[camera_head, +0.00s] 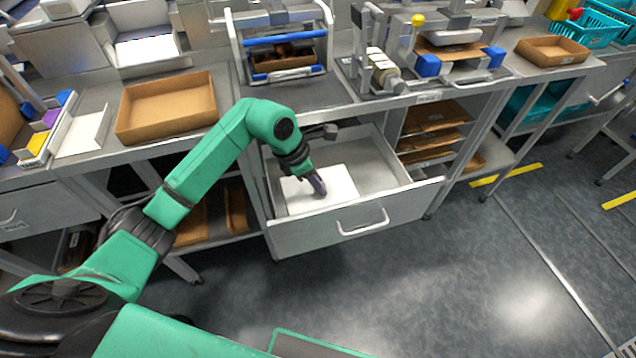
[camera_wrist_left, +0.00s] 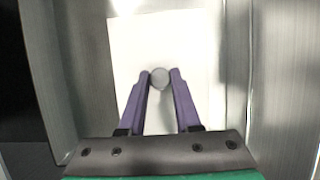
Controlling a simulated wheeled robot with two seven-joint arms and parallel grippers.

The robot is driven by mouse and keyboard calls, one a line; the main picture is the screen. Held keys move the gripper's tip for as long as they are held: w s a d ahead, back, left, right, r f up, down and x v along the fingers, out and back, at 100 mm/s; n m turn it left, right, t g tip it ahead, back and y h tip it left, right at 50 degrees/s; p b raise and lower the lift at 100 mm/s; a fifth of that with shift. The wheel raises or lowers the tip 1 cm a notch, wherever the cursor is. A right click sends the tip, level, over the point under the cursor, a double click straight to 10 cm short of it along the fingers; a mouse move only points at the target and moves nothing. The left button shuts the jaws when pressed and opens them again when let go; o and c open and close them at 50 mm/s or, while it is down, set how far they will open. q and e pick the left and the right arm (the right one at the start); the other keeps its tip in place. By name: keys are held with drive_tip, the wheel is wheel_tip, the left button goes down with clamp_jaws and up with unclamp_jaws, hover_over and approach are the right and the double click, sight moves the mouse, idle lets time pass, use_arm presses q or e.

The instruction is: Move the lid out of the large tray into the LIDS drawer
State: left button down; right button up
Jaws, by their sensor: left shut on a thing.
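The lid (camera_head: 340,183) is a flat white square panel inside the open drawer (camera_head: 408,204), in its left part. In the left wrist view the lid (camera_wrist_left: 140,45) has a round grey knob (camera_wrist_left: 159,78) on top. My left gripper (camera_head: 319,190) reaches down into the drawer and is shut on the knob, one purple finger on each side. I cannot tell whether the lid rests on the drawer floor. The large tray (camera_head: 212,108), an empty brown box, stands on the bench to the left. My right gripper is not in view.
The drawer's right part is bare. Its front has a handle (camera_head: 363,228). A wire-framed stand (camera_head: 284,42) and a device with blue blocks (camera_head: 450,60) stand on the bench. Another brown tray (camera_head: 552,51) is at the far right. A shelf of brown trays (camera_head: 432,118) lies right of the drawer.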

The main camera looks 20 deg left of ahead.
use_arm(q)
drive_tip(key=shift+f, duration=0.45)
drive_tip(key=c, duration=1)
unclamp_jaws()
drive_tip(key=shift+f, duration=0.1)
drive_tip(key=o, duration=0.4)
drive_tip(key=shift+r, duration=0.25)
drive_tip(key=v, duration=1.1)
drive_tip(key=shift+a+r, duration=0.15)
drive_tip(key=shift+r, duration=0.2)
